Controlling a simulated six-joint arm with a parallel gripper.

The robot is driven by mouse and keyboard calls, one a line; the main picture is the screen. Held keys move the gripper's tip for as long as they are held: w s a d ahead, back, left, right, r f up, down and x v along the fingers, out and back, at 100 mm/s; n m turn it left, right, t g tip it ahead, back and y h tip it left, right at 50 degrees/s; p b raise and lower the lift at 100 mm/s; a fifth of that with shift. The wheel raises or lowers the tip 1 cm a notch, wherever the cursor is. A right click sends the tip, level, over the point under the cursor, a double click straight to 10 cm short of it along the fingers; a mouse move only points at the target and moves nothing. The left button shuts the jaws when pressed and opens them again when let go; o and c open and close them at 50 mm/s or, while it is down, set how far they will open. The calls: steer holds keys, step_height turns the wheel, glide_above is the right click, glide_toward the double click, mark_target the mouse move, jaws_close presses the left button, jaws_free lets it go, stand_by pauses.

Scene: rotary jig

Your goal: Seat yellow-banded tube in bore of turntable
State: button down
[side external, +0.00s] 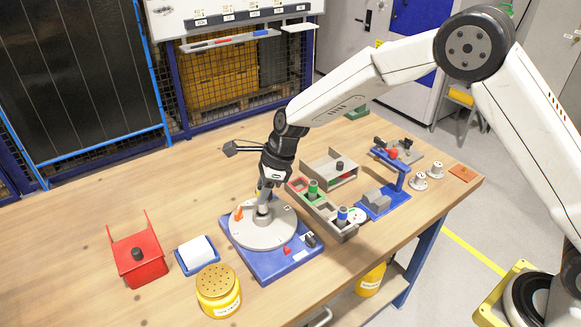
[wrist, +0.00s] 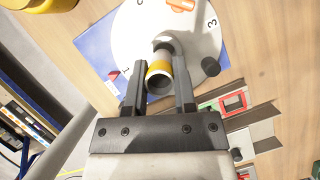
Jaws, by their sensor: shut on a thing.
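The yellow-banded tube (wrist: 159,72) shows in the wrist view between my fingers, its open end facing the camera. My gripper (wrist: 159,84) is shut on it. The turntable is a pale disc (wrist: 128,42) with numbers at its rim, on a blue base (side external: 262,265). In the side external view my gripper (side external: 263,203) points down over the disc (side external: 281,234), close to a grey collar at its middle. The tube's far end is beside or over that collar in the wrist view; I cannot tell whether it is inside a bore.
A grey rack (side external: 325,208) with green- and blue-banded tubes is close on the right. A red bin (side external: 150,270), a blue tray (side external: 184,262) and a yellow canister (side external: 218,296) stand left and front.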

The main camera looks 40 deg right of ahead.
mark_target(259, 209)
steer(key=shift+w+a+f, duration=0.1)
steer(key=shift+w+f, duration=0.15)
steer(key=shift+f, duration=1.55)
steer(key=shift+f, duration=0.2)
steer(key=shift+c, duration=2.1)
jaws_free()
steer(key=shift+r, duration=0.1)
steer(key=v, duration=1.2)
steer(key=shift+s, duration=0.1)
